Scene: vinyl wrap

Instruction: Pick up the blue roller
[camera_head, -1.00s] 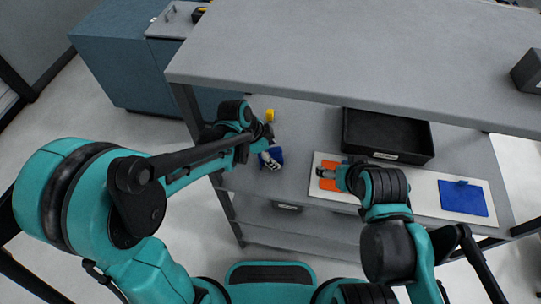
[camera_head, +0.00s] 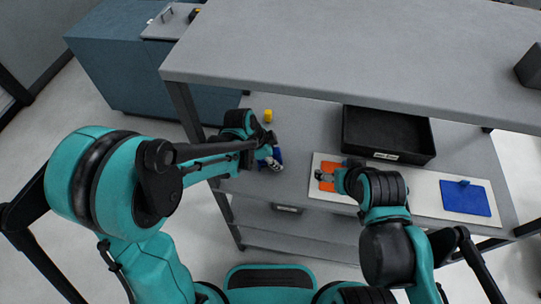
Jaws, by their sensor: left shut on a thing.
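The blue roller (camera_head: 278,153) is at the left end of the lower shelf, partly hidden behind my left gripper. My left gripper (camera_head: 273,161) is shut on the roller, low over the shelf; I cannot tell whether the roller touches the shelf. My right gripper (camera_head: 328,176) is over the orange patch (camera_head: 325,184) at the left end of the white board. Its fingers are too small to tell open from shut.
A black tray (camera_head: 434,157) stands behind the white board (camera_head: 424,206). A blue sheet (camera_head: 465,198) lies on the board's right part. A yellow object (camera_head: 267,115) stands behind my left gripper. The upper shelf (camera_head: 350,60) overhangs the back.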

